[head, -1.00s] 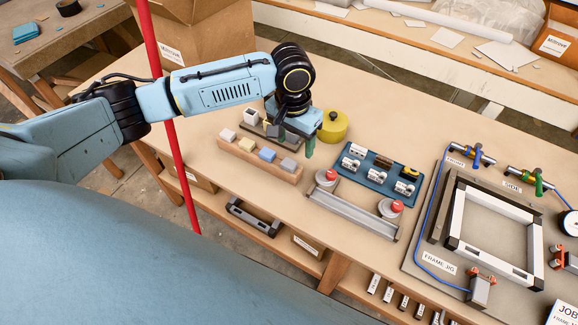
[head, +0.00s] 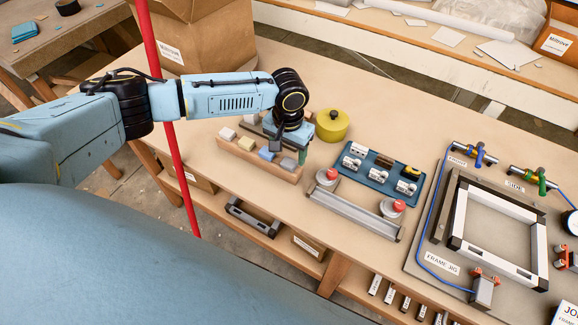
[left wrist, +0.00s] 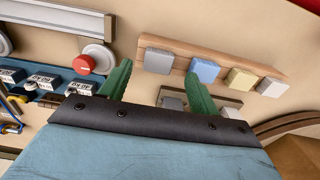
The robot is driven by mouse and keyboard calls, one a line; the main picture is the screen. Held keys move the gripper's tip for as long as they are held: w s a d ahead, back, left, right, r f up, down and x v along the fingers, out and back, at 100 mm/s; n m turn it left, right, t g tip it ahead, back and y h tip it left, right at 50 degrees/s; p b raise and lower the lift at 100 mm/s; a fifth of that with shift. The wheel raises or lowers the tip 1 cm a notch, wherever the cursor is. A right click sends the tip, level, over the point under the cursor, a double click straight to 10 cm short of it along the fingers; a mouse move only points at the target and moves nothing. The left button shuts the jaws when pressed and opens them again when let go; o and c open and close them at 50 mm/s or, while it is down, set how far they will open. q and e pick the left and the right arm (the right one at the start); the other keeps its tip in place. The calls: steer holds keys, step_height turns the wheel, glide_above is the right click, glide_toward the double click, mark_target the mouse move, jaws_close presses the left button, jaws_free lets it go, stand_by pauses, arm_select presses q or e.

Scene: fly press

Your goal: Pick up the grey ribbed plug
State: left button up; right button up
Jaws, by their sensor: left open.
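A wooden rack (head: 240,155) holds a row of plugs near the table's front edge. A grey plug (head: 288,163) sits at its right end, beside a blue plug (head: 266,153), a cream plug (head: 246,143) and a white plug (head: 228,133). Any ribs are too small to make out. In the left wrist view the grey plug (left wrist: 158,61) shows just beyond and between the green fingertips. My right gripper is not in view.
A darker second rack (head: 262,130) stands just behind, partly hidden by my arm; a grey piece (left wrist: 172,103) there shows between my fingers. A yellow pot (head: 332,126), a blue tray (head: 385,178) and a metal rail (head: 352,212) lie to the right. A red post (head: 172,150) stands left.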

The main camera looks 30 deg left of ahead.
mark_target(289, 162)
arm_select(q)
step_height(289, 162, down, 3)
steer(key=shift+d+f, duration=0.15)
steer(key=shift+c, duration=0.3)
steer(key=c, duration=1)
